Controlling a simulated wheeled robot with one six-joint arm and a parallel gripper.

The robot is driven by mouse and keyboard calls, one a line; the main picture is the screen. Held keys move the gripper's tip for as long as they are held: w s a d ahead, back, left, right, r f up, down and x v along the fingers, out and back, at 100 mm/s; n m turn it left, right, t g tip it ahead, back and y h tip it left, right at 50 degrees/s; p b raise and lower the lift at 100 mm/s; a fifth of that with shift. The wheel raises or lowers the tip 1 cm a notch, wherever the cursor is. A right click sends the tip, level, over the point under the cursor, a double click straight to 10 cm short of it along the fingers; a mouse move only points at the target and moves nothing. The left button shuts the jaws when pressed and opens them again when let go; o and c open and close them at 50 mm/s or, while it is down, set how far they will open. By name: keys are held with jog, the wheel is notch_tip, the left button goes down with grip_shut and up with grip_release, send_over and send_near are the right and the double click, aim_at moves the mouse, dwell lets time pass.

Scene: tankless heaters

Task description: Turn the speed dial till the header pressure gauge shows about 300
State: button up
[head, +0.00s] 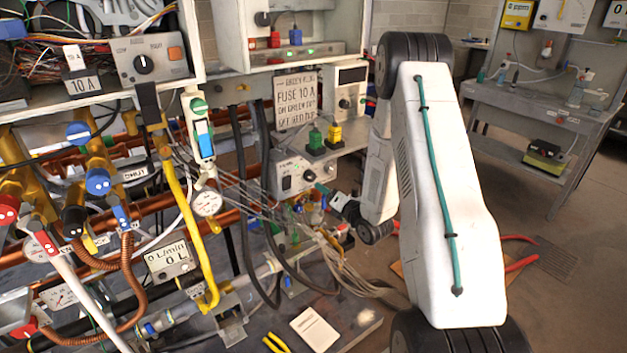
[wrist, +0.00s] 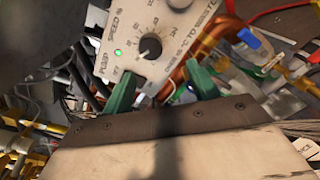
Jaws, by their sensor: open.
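The speed dial (wrist: 149,48) is a dark round knob with a pale pointer on a white panel marked "PUMP SPEED %" in the wrist view. A green lamp is lit beside it. My gripper (wrist: 163,88) is open, with its two green fingers apart and below the dial in the picture. Nothing is seen between the fingers, and I cannot tell their distance to the panel. In the head view my gripper (head: 326,190) is at the right side of the white control box (head: 293,178). Round white gauges (head: 207,203) show at the left; I cannot tell which is the header pressure gauge, nor read it.
Copper pipes and grey cables run below and beside the box. Green and yellow plugs (head: 334,133) sit above the box.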

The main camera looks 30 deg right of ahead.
aim_at(312, 178)
jog(key=shift+n+t, duration=0.3)
jog(key=shift+n, duration=0.2)
jog(key=w, duration=0.5)
jog(key=w+r, duration=0.1)
jog(key=w, duration=0.2)
jog(key=shift+a+r, duration=0.1)
jog(key=shift+a, duration=0.1)
jog(key=c, duration=1)
